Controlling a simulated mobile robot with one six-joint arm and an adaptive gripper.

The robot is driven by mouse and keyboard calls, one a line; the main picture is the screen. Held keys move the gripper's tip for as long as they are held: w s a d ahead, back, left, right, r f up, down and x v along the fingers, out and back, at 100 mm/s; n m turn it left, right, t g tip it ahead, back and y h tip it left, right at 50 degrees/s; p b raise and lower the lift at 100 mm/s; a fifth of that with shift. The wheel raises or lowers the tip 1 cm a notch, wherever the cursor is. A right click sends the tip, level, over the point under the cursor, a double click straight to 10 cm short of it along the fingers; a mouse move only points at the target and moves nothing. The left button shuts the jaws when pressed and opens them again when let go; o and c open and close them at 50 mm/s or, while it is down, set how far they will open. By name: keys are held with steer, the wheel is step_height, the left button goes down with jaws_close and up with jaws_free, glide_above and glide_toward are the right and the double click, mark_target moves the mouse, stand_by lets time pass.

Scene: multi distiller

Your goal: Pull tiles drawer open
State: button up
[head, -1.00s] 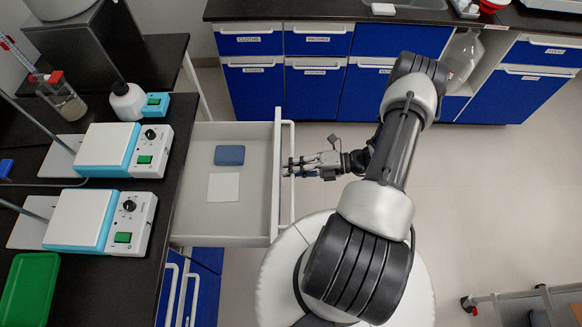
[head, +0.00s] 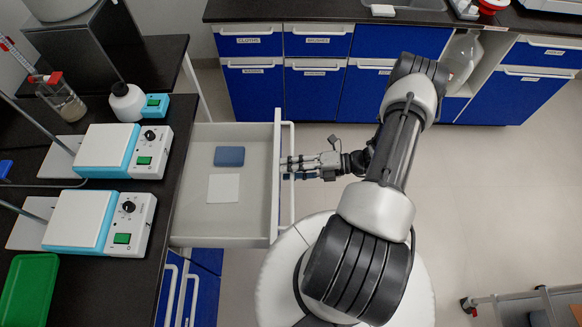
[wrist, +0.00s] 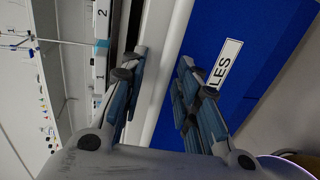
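The tiles drawer (head: 205,137) stands pulled out from under the black bench in the head view, its light interior showing. A white bar handle (head: 291,205) runs along its front. In the wrist view its blue front (wrist: 245,55) carries a label (wrist: 224,62) of which I read "LES". My gripper (head: 292,168) is at the handle's middle in the head view. In the wrist view my gripper (wrist: 160,85) has its fingers spread apart, with the white handle bar (wrist: 172,60) between them. The gap on both sides looks clear, but exact contact is hard to tell.
A blue block (head: 229,155) and a white square (head: 223,188) lie in the drawer. Two hotplate stirrers (head: 107,150) and a green tray (head: 28,288) are on the bench. Blue cabinets (head: 312,92) line the back. Open floor lies to the right.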

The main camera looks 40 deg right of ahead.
steer(key=v, duration=1.2)
stand_by(0.3)
